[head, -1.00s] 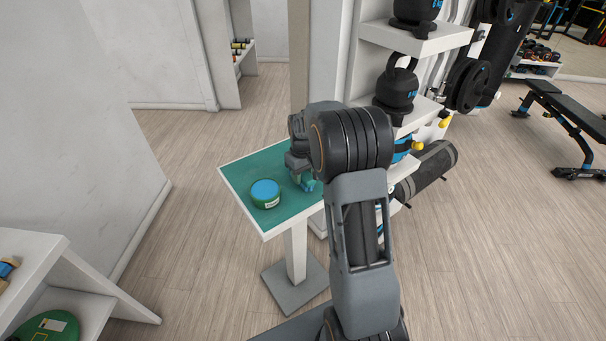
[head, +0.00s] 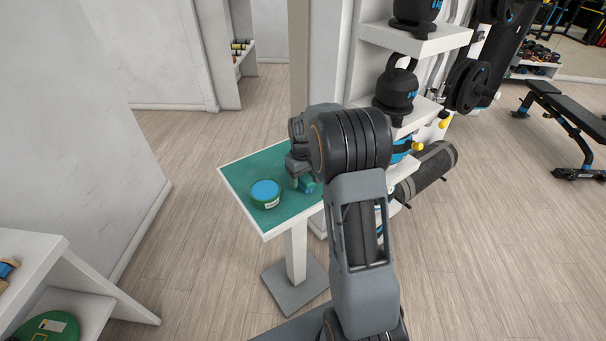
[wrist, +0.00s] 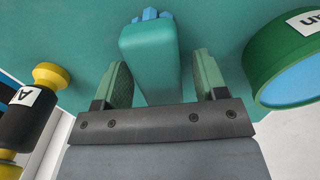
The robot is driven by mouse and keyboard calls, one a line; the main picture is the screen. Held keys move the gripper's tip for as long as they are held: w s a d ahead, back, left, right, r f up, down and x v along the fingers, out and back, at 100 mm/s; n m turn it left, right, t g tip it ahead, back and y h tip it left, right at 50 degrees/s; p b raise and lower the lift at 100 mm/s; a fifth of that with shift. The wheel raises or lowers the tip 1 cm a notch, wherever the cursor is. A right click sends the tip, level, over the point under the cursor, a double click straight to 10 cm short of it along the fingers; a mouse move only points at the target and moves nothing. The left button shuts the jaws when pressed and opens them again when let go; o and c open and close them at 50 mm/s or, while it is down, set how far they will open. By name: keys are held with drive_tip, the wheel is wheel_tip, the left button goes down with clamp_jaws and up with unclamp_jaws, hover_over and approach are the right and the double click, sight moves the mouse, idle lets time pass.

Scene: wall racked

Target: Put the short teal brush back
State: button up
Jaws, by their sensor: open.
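The short teal brush (wrist: 150,62), a blocky teal body with blue bristles at its far end, is over the teal table top (wrist: 85,30). It also shows in the head view (head: 308,185), partly hidden by my wrist. My gripper (wrist: 161,68) is open, with one green-padded finger on each side of the brush. A gap shows between the brush and each finger. In the head view my gripper (head: 298,178) is low over the table, right of the tub. I cannot tell whether the brush touches the table.
A round green tub with a blue top (head: 265,194) stands close by on the white-edged table (head: 235,177); it also shows in the wrist view (wrist: 290,70). A black-and-yellow item (wrist: 28,115) is at left there. A kettlebell rack (head: 415,40) stands behind my arm.

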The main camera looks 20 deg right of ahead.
drive_tip(key=shift+f, duration=0.1)
wheel_tip(320, 180, up, 13)
drive_tip(key=b, duration=0.1)
drive_tip(key=s+a+r+m+t, duration=0.1)
drive_tip(key=s+a+r+t, duration=0.15)
drive_tip(key=s+a, duration=0.65)
drive_tip(key=s+a+f+m+t, duration=0.1)
drive_tip(key=s+f, duration=0.2)
drive_tip(key=s, duration=1)
drive_tip(key=shift+a+f, duration=0.3)
drive_tip(key=shift+f, duration=0.1)
